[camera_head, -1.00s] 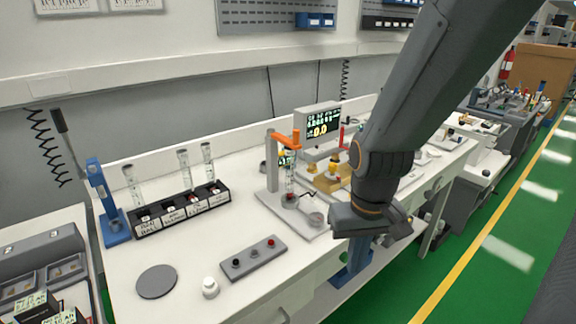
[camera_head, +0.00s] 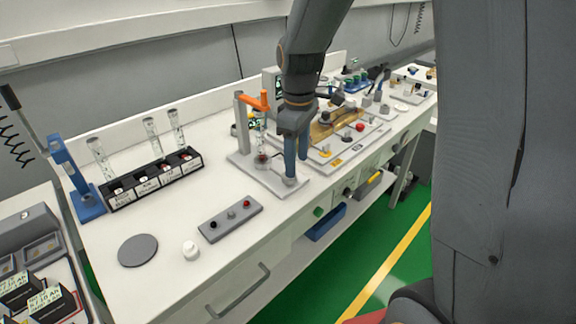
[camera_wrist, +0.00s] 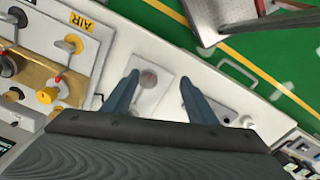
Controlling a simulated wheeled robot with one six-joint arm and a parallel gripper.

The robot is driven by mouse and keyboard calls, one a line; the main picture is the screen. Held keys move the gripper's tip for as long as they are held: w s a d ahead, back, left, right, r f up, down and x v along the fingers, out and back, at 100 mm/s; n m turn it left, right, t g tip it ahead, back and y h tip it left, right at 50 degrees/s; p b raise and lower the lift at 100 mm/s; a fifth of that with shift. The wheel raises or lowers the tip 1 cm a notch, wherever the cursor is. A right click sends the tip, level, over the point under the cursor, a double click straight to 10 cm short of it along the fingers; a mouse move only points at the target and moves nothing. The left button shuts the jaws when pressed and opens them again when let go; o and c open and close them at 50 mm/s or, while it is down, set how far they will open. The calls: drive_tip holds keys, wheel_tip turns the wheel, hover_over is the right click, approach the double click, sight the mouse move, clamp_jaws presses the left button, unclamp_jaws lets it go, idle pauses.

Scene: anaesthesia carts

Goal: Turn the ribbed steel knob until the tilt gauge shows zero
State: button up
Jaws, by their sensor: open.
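The ribbed steel knob (camera_head: 291,182) is on the front right of the white base plate (camera_head: 240,161) of a small stand with an orange arm (camera_head: 253,103). In the wrist view the round grey knob (camera_wrist: 148,78) shows between my two blue fingers, nearer the left one. My gripper (camera_head: 297,167) points down over the knob, open and with nothing held; the wrist view also shows my gripper (camera_wrist: 160,79) spread. I cannot tell if a finger touches the knob. A dark screen (camera_head: 280,88) behind the stand is mostly hidden by my arm, and no gauge reading is legible.
A valve panel (camera_head: 345,140) is close on the right. The bench front is clear.

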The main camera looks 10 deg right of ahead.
drive_tip(key=w+n, duration=0.2)
drive_tip(key=w+a, duration=0.1)
drive_tip(key=shift+w+r+n, duration=0.35)
drive_tip(key=shift+n, duration=0.05)
drive_tip(key=shift+f+p, duration=0.95)
drive_tip(key=shift+f, duration=2.9)
drive_tip(key=c, duration=1.1)
drive_tip(key=shift+m, duration=0.4)
drive_tip(key=m+p, duration=0.1)
drive_tip(key=m, duration=0.2)
drive_tip(key=shift+r+m, duration=0.1)
drive_tip(key=shift+m, duration=0.3)
drive_tip(key=m+p, duration=0.1)
drive_tip(key=m, duration=0.4)
